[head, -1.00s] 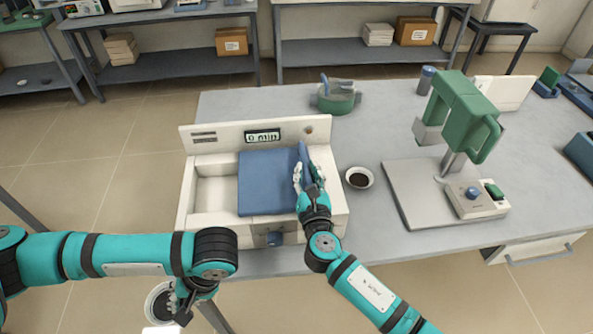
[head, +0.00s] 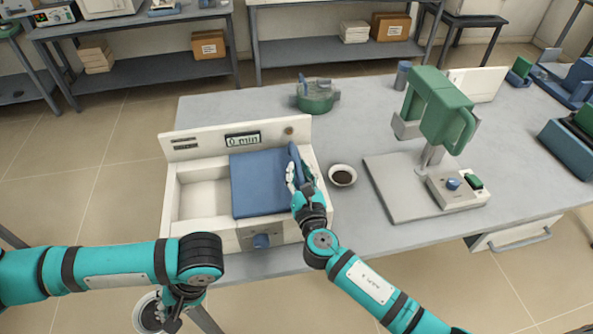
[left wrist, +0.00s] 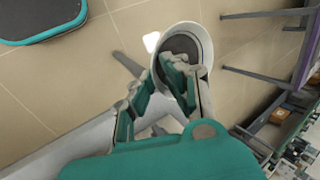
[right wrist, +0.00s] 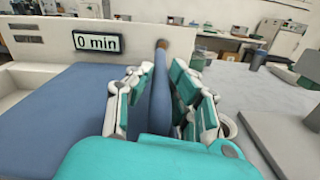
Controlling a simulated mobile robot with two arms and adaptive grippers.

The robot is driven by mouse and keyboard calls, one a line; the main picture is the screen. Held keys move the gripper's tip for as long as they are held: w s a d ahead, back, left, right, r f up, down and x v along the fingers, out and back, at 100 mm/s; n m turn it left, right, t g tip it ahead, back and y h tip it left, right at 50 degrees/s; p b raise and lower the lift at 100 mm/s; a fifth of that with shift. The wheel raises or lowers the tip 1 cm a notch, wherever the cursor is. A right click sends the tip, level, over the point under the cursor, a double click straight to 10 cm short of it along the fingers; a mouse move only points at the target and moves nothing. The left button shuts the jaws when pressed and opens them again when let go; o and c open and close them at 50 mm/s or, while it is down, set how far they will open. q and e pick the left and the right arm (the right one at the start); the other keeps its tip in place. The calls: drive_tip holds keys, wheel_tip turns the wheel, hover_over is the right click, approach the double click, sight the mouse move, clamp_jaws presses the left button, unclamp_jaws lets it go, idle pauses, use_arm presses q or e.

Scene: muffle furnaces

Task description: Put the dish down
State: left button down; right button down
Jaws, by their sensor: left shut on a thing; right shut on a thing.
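The dish (head: 147,314), white and round with dark contents, is at the lower left in the head view, partly hidden by my left arm. My left gripper (head: 170,312) is shut on its rim, out over the floor in front of the table; the dish also shows in the left wrist view (left wrist: 187,42). My right gripper (head: 301,180) is shut on the upright blue flap (right wrist: 160,92) of the white box-like furnace (head: 200,230), at its right side. A second white dish (head: 342,175) with dark contents stands on the table right of the furnace.
The grey table (head: 420,245) also bears a green stand mixer-like device (head: 440,110) with a flat plate and a green round pot (head: 316,96) behind. The furnace display (head: 242,140) reads "0 min".

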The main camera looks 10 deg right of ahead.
drive_tip(key=shift+d+r, duration=0.1)
drive_tip(key=shift+d, duration=0.2)
use_arm(q)
drive_tip(key=s+a+f, duration=0.5)
drive_tip(key=a+f, duration=0.2)
drive_tip(key=a, duration=0.1)
drive_tip(key=w+a+r+m+t+h, duration=0.1)
drive_tip(key=w+r+m+t, duration=0.1)
drive_tip(key=w+r+m, duration=0.45)
drive_tip(key=w+r+m+t+h, duration=0.1)
drive_tip(key=w+m+t+h, duration=0.15)
drive_tip(key=w, duration=0.65)
drive_tip(key=w+a+r+m+t, duration=0.1)
drive_tip(key=w+r+m, duration=0.35)
drive_tip(key=w, duration=0.35)
wheel_tip(320, 180, up, 3)
drive_tip(key=m+g+h, duration=0.1)
drive_tip(key=m+h, duration=0.6)
drive_tip(key=m, duration=0.7)
hover_over(203, 208)
drive_tip(key=s+a, duration=0.2)
drive_tip(key=shift+y, duration=0.25)
drive_tip(key=f, duration=0.9)
drive_tip(key=shift+w+d+f, duration=0.1)
drive_tip(key=shift+w+f, duration=0.05)
drive_tip(key=shift+w, duration=0.1)
drive_tip(key=shift+f, duration=0.2)
